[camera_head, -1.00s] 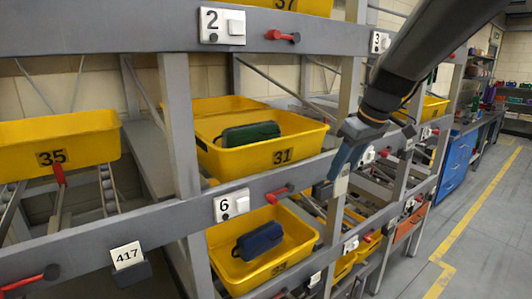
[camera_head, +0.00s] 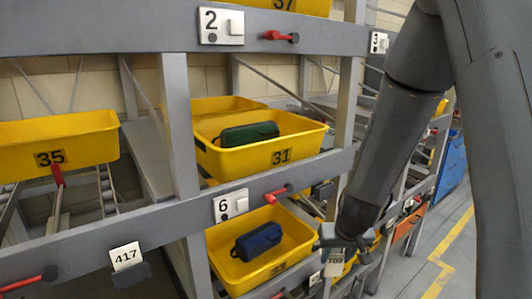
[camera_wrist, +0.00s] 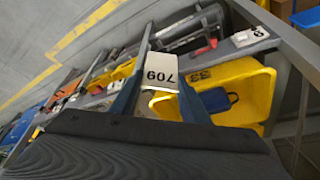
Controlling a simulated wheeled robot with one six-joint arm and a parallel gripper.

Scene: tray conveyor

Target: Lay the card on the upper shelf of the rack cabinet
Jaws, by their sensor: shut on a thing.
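A small white card marked 709 (camera_head: 334,263) hangs from my gripper (camera_head: 333,243), in front of the rack's lower right bay. In the wrist view the card (camera_wrist: 160,77) sits between the two blue fingers of my gripper (camera_wrist: 162,70), which are shut on it. The rack (camera_head: 120,220) is a grey frame with several levels. Its upper beam (camera_head: 120,30) carries plate 2, and its middle beam (camera_head: 300,178) carries plate 6. I cannot tell which part is the cabinet's upper shelf.
Yellow bins 35 (camera_head: 85,140) and 31 (camera_head: 275,158) stand on the middle level. A lower bin (camera_head: 225,265) holds a blue case (camera_head: 258,241). Bin 31 holds a green case (camera_head: 248,134). Card 417 (camera_head: 127,256) sits at the lower left. The aisle floor at right is clear.

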